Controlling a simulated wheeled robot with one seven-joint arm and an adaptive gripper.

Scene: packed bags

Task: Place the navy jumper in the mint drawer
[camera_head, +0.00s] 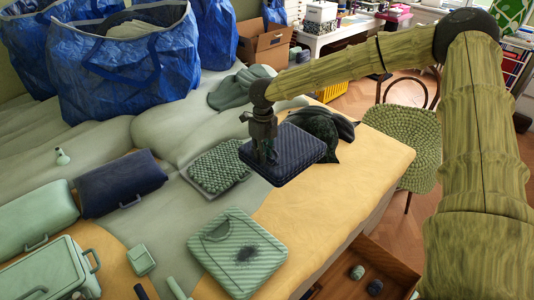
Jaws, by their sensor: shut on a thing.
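The navy jumper (295,150) is folded into a flat, ribbed square. My gripper (267,152) is shut on it near its left side, with the fingers partly hidden against the cloth. The jumper appears raised a little over the bed, though its underside is hidden. An open brown wooden drawer (402,275) shows at the bottom right, cut off by the frame and partly behind my arm. It holds a small mint roll (357,272) and a dark roll (375,287). I see no drawer that is clearly mint in colour.
A folded mint garment with a dark patch (237,252) and a knitted green one (217,167) lie near the jumper. A dark garment (325,128) lies behind it. Navy (120,182) and mint (35,217) bags lie left. Blue bags (125,70) stand behind. Yellow blanket (375,170) is mostly clear.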

